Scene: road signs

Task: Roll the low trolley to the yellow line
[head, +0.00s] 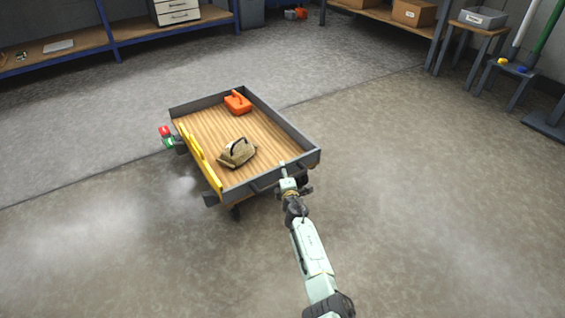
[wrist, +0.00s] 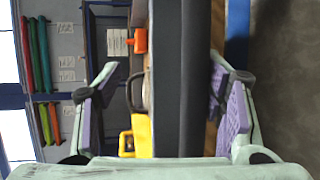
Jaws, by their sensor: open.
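The low trolley (head: 211,135) stands on the concrete floor, with a wooden deck, grey walls and a yellow rail on its left side. An orange toolbox (head: 238,103) and a tan bag (head: 237,153) with a dark handle sit on the deck. My gripper (head: 287,168) is at the trolley's near wall, towards its right corner. In the wrist view my gripper (wrist: 165,98) is open, its fingers on either side of a dark grey bar or wall (wrist: 181,80) of the trolley, with gaps both sides. Contact cannot be told. I see no yellow line.
A red and green item (head: 167,137) shows beside the trolley's left side. Blue-framed shelving (head: 112,40) stands at the back left, and a bench with boxes (head: 413,14) and a stool (head: 476,27) at the back right.

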